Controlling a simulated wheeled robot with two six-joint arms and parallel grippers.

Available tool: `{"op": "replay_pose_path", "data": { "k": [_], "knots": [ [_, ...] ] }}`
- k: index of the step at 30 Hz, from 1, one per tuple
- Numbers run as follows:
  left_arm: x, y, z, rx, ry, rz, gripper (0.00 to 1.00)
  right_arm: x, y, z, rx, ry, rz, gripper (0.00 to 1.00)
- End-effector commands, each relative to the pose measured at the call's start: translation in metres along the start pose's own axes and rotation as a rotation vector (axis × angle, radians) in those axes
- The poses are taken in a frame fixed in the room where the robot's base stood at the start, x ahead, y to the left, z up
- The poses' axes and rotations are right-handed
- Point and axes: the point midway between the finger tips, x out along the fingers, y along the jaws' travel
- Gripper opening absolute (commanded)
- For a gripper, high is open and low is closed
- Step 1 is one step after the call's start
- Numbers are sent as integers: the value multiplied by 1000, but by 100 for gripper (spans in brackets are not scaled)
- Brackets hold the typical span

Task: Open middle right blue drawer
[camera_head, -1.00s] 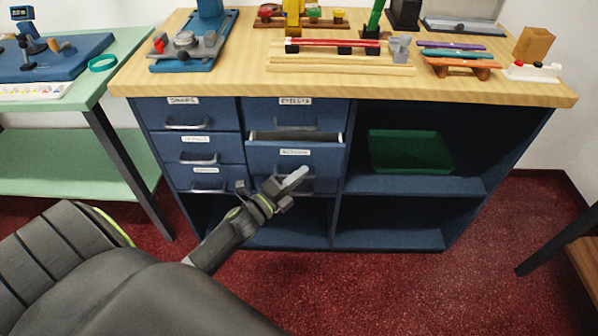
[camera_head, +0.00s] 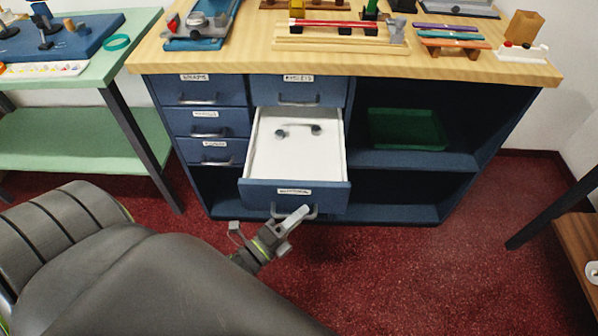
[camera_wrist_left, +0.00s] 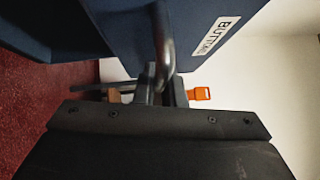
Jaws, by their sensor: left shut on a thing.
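The middle right blue drawer (camera_head: 262,193) is pulled far out of the cabinet, and its white interior (camera_head: 295,165) shows. Small dark items (camera_head: 300,130) are near its back. Its front carries a white label and a metal handle (camera_head: 312,213). My left gripper (camera_head: 291,219) is at this handle, in front of the drawer front, shut on it. In the left wrist view, the handle (camera_wrist_left: 165,40) runs down between the fingers (camera_wrist_left: 161,82), beside the drawer front with its label (camera_wrist_left: 215,37). My right gripper is not in view.
The upper right drawer (camera_head: 330,91) and the left column of drawers (camera_head: 208,122) are closed. A green tray (camera_head: 405,130) sits in the open shelf at right. A wooden counter top (camera_head: 230,65) holds several tools. The red floor in front is clear.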

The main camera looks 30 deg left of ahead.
Motion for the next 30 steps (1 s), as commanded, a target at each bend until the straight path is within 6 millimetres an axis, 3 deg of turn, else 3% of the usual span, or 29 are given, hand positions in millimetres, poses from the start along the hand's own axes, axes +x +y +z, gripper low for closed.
{"op": "replay_pose_path", "data": {
  "k": [15, 16, 20, 30],
  "knots": [
    [-6, -1, -5, 0, 0, 1, 0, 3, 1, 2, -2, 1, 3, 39],
    [-6, -1, -5, 0, 0, 1, 12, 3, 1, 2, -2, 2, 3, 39],
    [-5, -1, -5, 0, 0, 0, 29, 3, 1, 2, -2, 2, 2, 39],
    [-5, -1, -5, 0, 0, 0, 31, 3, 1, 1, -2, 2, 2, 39]
  ]
}}
